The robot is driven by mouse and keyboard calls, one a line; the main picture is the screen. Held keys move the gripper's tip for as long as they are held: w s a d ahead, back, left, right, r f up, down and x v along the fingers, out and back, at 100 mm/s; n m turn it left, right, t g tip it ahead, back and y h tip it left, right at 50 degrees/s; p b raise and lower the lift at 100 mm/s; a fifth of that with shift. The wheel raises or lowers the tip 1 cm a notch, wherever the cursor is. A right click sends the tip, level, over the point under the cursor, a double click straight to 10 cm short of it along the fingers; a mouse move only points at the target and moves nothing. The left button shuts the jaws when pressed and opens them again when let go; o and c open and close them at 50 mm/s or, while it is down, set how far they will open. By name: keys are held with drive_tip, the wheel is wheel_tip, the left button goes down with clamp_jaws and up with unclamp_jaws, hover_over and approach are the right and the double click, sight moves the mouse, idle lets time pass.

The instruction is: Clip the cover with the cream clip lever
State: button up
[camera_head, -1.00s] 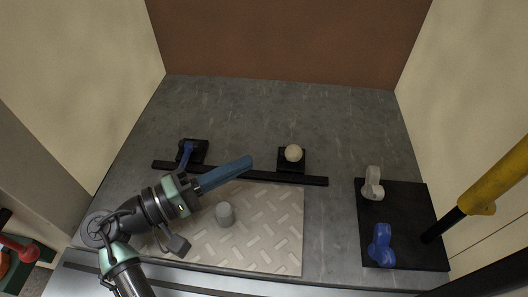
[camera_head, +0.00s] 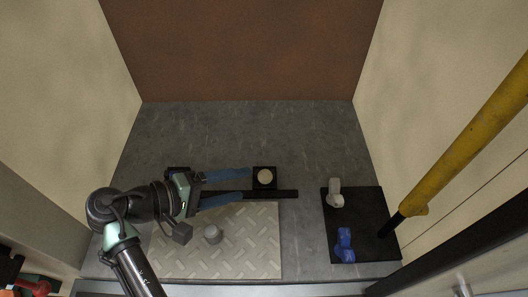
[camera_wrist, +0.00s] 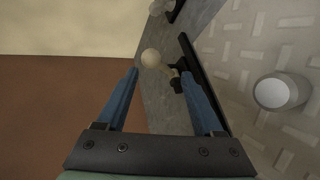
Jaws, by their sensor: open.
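The cream clip lever has a round cream knob (camera_head: 265,176) above a small black base (camera_head: 264,186). It stands at the far edge of the pale tread-patterned cover (camera_head: 250,240), by a long black bar (camera_head: 285,194). In the wrist view the cream knob (camera_wrist: 151,58) shows between and just beyond my blue fingertips. My gripper (camera_head: 246,184) is open and empty, its fingers pointing right at the lever, close to it. I cannot tell whether either finger touches it. The blue clip lever at left is mostly hidden behind my gripper.
A grey round knob (camera_head: 213,234) stands up from the cover, below my arm. At right a black mat (camera_head: 330,222) bears a pale piece (camera_head: 335,193) and a blue piece (camera_head: 344,245). A yellow pole (camera_head: 465,140) slants beside it. Grey floor behind the bar is clear.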

sight(264, 173)
drive_tip(key=w+d+r+g+y+p, duration=0.2)
drive_tip(key=d+r+g+y+p, duration=0.25)
drive_tip(key=r+y+p, duration=1.1)
drive_tip(key=f+h+p, duration=0.1)
drive_tip(key=f, duration=0.4)
drive_tip(key=w+d+f+h+p, duration=0.1)
drive_tip(key=f+h+p, duration=0.1)
drive_tip(key=f, duration=0.4)
drive_tip(key=f+g+h+p, duration=0.1)
drive_tip(key=f+h+p, duration=0.1)
drive_tip(key=f, duration=0.4)
drive_tip(key=shift+w+d+m+h, duration=0.15)
drive_tip(key=shift+d+m+h, duration=0.1)
drive_tip(key=shift+d+m, duration=0.1)
clamp_jaws()
